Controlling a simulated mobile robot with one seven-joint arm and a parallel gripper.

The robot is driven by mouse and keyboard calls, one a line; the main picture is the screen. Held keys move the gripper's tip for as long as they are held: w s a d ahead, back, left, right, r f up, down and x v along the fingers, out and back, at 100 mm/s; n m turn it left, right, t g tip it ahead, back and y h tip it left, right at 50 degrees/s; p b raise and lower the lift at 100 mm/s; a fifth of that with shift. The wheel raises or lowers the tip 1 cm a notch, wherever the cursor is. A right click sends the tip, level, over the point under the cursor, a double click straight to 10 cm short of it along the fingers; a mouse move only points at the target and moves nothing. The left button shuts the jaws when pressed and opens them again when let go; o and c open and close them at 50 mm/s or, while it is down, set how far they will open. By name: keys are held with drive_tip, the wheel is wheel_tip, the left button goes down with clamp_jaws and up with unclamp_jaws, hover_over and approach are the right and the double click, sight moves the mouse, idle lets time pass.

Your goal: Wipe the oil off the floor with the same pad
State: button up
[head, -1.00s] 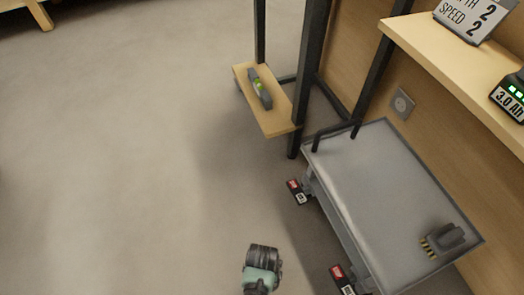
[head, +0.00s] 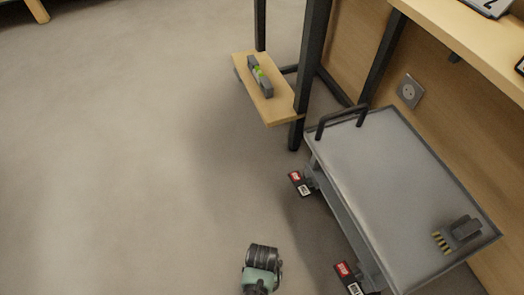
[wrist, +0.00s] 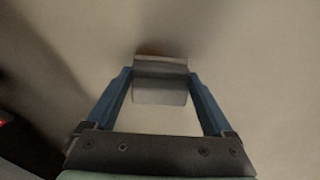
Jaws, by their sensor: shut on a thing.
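My gripper (wrist: 160,76) shows in the wrist view with its two blue fingers shut on a grey pad (wrist: 160,92). The pad sits between the fingertips, over the bare floor (wrist: 250,55); I cannot tell whether it touches the floor. In the head view only a green and dark part of my arm shows at the bottom edge; the fingers and pad are out of that view. I can make out no clear oil patch on the floor (head: 120,160); dark soft areas there may be shadow.
A grey cart (head: 385,170) with a black handle stands at the right, a dark grey tool (head: 460,233) on it. Red-labelled blocks (head: 300,184) sit by its near side. A low wooden shelf (head: 275,108) holds a grey level-like item (head: 260,76). The floor at left is clear.

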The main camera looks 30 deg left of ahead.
drive_tip(key=shift+f+b, duration=0.6)
drive_tip(key=shift+f, duration=0.3)
idle(0.5)
drive_tip(key=shift+s+d+r+p, duration=0.25)
drive_tip(key=shift+s+d+p, duration=0.75)
drive_tip(key=shift+d+p, duration=0.25)
drive_tip(key=shift+s+d, duration=0.2)
drive_tip(key=shift+d, duration=0.1)
drive_tip(key=shift+f, duration=0.2)
drive_tip(key=shift+w+a+f, duration=0.1)
drive_tip(key=shift+w+a, duration=0.5)
drive_tip(key=shift+a, duration=0.2)
drive_tip(key=shift+w+a+f, duration=0.1)
drive_tip(key=shift+w+a, duration=0.5)
drive_tip(key=shift+a, duration=0.2)
drive_tip(key=shift+r, duration=0.1)
